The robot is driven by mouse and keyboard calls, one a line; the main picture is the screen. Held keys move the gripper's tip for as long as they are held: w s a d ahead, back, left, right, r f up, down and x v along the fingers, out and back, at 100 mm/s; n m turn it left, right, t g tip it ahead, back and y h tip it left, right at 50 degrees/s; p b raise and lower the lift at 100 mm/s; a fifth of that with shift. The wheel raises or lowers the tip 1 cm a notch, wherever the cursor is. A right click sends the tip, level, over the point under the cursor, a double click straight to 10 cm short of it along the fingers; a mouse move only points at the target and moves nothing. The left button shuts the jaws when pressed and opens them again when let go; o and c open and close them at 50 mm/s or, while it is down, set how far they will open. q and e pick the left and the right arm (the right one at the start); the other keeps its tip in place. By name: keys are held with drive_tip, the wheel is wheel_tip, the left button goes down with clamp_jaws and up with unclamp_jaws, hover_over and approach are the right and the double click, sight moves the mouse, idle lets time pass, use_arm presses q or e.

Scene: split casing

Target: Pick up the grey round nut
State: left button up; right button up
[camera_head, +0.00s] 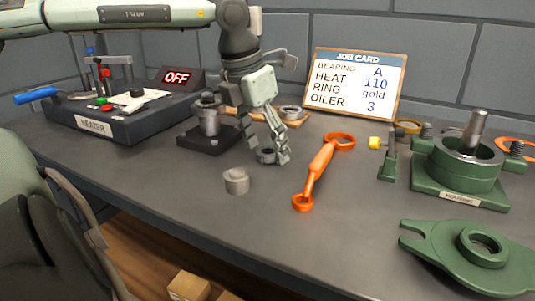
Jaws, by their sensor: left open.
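A small dark grey ring that looks like the round nut (266,156) lies on the table in the head view. My left gripper (267,158) points down over it, open, with its fingertips low on either side of the ring. I cannot tell whether the fingers touch it. A lighter grey hollow cylinder (236,181) stands on the table just in front and to the left of the gripper. My right gripper is not in view.
An orange wrench (319,172) lies close to the right of the gripper. A black stand with a metal post (208,122) is at left, beyond it the heater (126,116). Green housing (462,175) and green cover (468,257) are at right. The front middle table is clear.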

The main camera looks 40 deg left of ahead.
use_arm(q)
drive_tip(key=shift+c, duration=0.3)
drive_tip(key=c, duration=1.3)
drive_tip(key=shift+r, duration=0.1)
